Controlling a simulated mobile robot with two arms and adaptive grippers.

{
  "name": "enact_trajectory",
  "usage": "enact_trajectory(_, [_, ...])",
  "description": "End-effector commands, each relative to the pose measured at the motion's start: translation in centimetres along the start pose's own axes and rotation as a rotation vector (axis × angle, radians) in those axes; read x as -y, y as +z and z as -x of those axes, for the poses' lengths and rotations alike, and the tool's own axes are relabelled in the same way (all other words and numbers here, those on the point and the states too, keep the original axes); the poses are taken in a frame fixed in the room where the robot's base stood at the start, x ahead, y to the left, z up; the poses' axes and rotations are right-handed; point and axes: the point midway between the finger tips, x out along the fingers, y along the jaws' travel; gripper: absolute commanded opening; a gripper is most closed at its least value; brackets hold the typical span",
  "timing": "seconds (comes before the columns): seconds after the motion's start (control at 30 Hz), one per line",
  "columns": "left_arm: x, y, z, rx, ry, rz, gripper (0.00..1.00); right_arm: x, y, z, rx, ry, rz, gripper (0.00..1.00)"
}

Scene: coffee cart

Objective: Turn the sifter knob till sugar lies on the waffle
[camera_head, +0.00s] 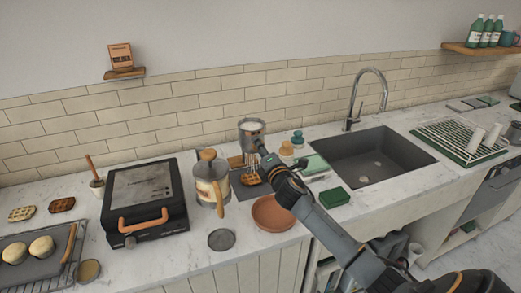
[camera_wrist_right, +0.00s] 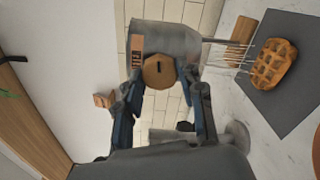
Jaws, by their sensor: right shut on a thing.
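The metal sifter (camera_head: 251,126) is held above the counter, with white sugar showing in its open top. My right gripper (camera_head: 261,148) is at its near side. In the right wrist view the fingers (camera_wrist_right: 161,82) are shut on the sifter's round wooden knob (camera_wrist_right: 158,71), which has a dark slot mark. The golden-brown waffle (camera_wrist_right: 273,65) lies on a dark slate board (camera_wrist_right: 285,108) below the sifter. Thin white streaks run from the sifter towards the waffle. I cannot make out a clear white layer on it. My left gripper is not in view.
A French press (camera_head: 211,180) and a black waffle iron (camera_head: 145,202) stand left of the slate. A terracotta plate (camera_head: 272,214) lies in front. A green sponge (camera_head: 334,197) and the sink (camera_head: 370,158) are to the right. Small jars (camera_head: 297,138) stand behind.

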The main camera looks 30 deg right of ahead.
Motion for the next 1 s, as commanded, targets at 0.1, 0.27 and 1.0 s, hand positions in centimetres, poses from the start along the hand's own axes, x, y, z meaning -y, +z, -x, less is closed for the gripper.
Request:
enact_trajectory(0.1, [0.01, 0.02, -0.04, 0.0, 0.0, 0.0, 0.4, -0.11, 0.09, -0.03, 0.002, 0.002, -0.112, 0.07])
enact_trajectory(0.27, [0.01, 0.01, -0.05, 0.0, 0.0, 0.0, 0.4, -0.1, 0.13, -0.03, 0.003, 0.002, -0.263, 0.07])
enact_trajectory(1.0, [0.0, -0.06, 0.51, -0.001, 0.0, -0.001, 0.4, -0.12, 0.17, -0.03, 0.002, 0.002, -0.966, 0.07])
